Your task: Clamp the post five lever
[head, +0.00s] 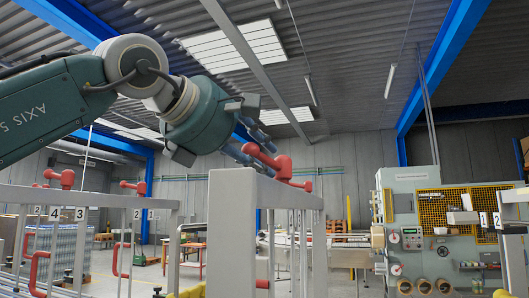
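My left gripper (256,146) comes in from the upper left, with its dark grey-blue fingers at the left end of a red lever (282,165). One finger shows above the lever's end and one below it. I cannot tell whether they press on it. The lever sits on top of the near grey post (232,225), tilted, with its left end raised. I see no number on this post, so I cannot confirm from a label that it is post five. My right gripper is not in view.
Numbered posts with red levers (67,178) stand at the left, and another numbered post (514,205) is at the right edge. Grey rails (293,196) run back from the near post. A machine panel with yellow mesh (436,209) stands at the right.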

